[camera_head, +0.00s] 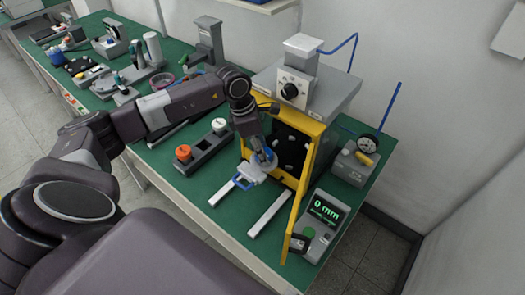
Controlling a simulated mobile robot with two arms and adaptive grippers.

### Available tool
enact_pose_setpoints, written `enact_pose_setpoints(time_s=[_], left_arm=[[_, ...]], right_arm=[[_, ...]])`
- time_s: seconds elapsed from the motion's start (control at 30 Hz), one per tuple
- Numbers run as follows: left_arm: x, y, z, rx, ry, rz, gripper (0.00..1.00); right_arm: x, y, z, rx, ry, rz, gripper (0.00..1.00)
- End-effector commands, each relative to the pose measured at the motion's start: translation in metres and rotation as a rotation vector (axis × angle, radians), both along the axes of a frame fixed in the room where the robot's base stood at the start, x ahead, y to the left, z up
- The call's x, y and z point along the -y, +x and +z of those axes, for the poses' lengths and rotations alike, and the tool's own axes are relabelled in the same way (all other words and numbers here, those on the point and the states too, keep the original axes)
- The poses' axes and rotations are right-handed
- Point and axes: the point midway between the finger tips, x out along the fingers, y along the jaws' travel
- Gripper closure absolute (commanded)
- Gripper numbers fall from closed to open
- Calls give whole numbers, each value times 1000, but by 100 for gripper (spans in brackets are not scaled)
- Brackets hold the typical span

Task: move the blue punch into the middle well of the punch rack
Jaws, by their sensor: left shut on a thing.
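The blue punch (265,158) is at the open front of the press, above the light-coloured slide plate. My left gripper (258,150) reaches in from the left and is shut on the blue punch, partly covering it. Whether the punch touches the plate below cannot be told. The punch rack (204,152) is a dark block to the left of the gripper. An orange-topped punch (183,152) stands at its near end and a white-topped punch (219,125) at its far end. The middle well between them looks empty. My right gripper is not in view.
The press (306,92) with its yellow frame stands right of the gripper. Two pale rails (270,214) and a blue handle (243,184) extend in front. A display box (324,212) reads 0 mm. A gauge box (350,166) is at right. Other tools crowd the green bench's far left.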

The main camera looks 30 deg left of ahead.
Motion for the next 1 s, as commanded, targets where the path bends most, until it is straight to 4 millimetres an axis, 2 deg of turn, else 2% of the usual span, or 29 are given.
enact_pose_setpoints(time_s=[0.1, 1.0], left_arm=[[0, 1, 11, 4, -2, 0, 85], [0, 1, 64, 4, 0, 0, 85]], right_arm=[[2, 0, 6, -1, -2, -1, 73], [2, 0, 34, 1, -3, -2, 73]])
